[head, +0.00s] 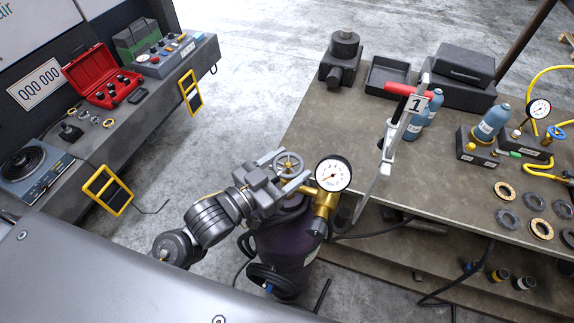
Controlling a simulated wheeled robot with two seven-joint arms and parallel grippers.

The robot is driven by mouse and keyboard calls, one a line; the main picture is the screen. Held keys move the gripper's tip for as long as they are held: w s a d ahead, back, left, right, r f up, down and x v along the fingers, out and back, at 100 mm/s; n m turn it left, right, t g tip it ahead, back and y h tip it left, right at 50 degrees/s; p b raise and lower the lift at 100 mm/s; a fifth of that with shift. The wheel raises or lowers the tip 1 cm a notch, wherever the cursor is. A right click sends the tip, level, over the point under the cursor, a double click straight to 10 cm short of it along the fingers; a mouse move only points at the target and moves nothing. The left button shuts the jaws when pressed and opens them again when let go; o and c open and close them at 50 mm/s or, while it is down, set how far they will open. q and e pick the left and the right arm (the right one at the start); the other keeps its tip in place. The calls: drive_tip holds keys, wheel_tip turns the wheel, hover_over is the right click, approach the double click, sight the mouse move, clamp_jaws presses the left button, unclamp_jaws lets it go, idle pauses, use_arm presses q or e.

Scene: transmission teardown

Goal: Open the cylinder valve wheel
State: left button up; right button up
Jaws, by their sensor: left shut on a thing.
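The cylinder (287,245) is a dark purple tank standing on the floor at the near left edge of the workbench. Its valve wheel (289,162) is a small grey spoked handwheel at the top. A round white pressure gauge (333,174) on a brass fitting (325,203) sits just right of the wheel. My left gripper (285,172) comes in from the lower left and is shut on the wheel, with a finger on either side of it. The gripper hides the valve stem and part of the rim. My right gripper is out of view.
A clamp (389,140) with a red handle and a "1" tag rises at the workbench (330,130) edge, right of the gauge. Blue bottles (493,122), a second gauge (540,109) and several rings stand further right. Black hose (362,236) runs from the cylinder area. Open floor lies left.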

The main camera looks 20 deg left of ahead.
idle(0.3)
use_arm(q)
drive_tip(key=o, duration=1)
